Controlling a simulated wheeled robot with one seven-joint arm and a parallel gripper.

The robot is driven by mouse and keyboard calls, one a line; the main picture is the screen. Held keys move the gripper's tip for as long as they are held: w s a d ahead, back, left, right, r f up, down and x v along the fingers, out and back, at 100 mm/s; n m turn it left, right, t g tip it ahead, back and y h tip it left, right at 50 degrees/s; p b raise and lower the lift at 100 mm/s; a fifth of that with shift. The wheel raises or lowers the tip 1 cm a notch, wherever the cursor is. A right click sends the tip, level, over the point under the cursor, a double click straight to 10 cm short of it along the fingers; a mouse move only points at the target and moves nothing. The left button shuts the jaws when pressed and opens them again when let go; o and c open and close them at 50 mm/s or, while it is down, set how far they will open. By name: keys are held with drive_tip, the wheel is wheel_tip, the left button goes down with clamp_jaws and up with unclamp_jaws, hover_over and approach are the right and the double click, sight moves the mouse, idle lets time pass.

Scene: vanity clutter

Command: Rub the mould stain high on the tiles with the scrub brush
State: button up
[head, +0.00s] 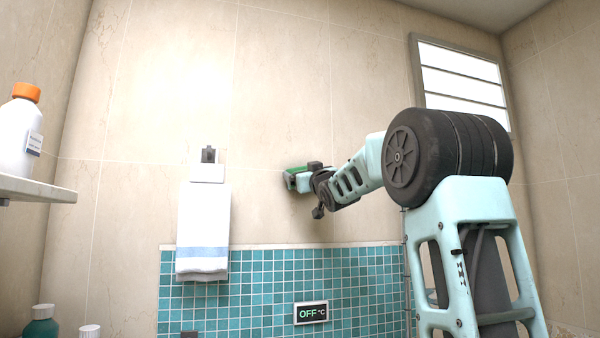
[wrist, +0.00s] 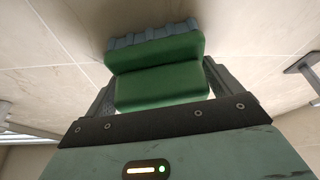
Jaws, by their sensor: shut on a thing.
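My gripper (head: 306,180) is raised in front of the beige wall tiles (head: 290,110), above the teal mosaic band. It is shut on the green scrub brush (head: 289,182). In the wrist view the brush (wrist: 160,88) sits between the two fingers, with its grey-blue bristles (wrist: 153,35) pointing away from my gripper toward the tiles. The bristles are very close to the wall; I cannot tell whether they touch it. I cannot make out the mould stain in either view; the brush and gripper cover part of the wall.
A white towel (head: 203,225) hangs on the wall left of my gripper. A small OFF display (head: 310,313) is on the teal mosaic (head: 270,275). A shelf (head: 35,190) with an orange-capped bottle (head: 22,120) is at far left. A louvred window (head: 462,75) is upper right.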

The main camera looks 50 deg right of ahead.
drive_tip(key=s+d+p, duration=0.3)
drive_tip(key=s+d, duration=0.2)
drive_tip(key=d, duration=0.3)
idle(0.9)
drive_tip(key=shift+w+a+b, duration=0.65)
drive_tip(key=shift+a+b, duration=0.1)
drive_tip(key=shift+a, duration=0.35)
drive_tip(key=shift+w+a+b, duration=0.7)
drive_tip(key=shift+a+b, duration=0.05)
drive_tip(key=shift+a, duration=0.3)
drive_tip(key=shift+w+a+b, duration=0.65)
drive_tip(key=shift+a+b, duration=0.1)
drive_tip(key=shift+a, duration=0.35)
drive_tip(key=shift+w+a+f+b, duration=0.1)
drive_tip(key=shift+w+a+b, duration=0.35)
drive_tip(key=shift+a+b, duration=0.15)
drive_tip(key=shift+w+a+f+b, duration=0.1)
drive_tip(key=shift+w+a+b, duration=0.3)
drive_tip(key=shift+a+b, duration=0.2)
drive_tip(key=shift+w+a+r, duration=0.15)
drive_tip(key=shift+w+a, duration=0.05)
drive_tip(key=shift+a, duration=0.1)
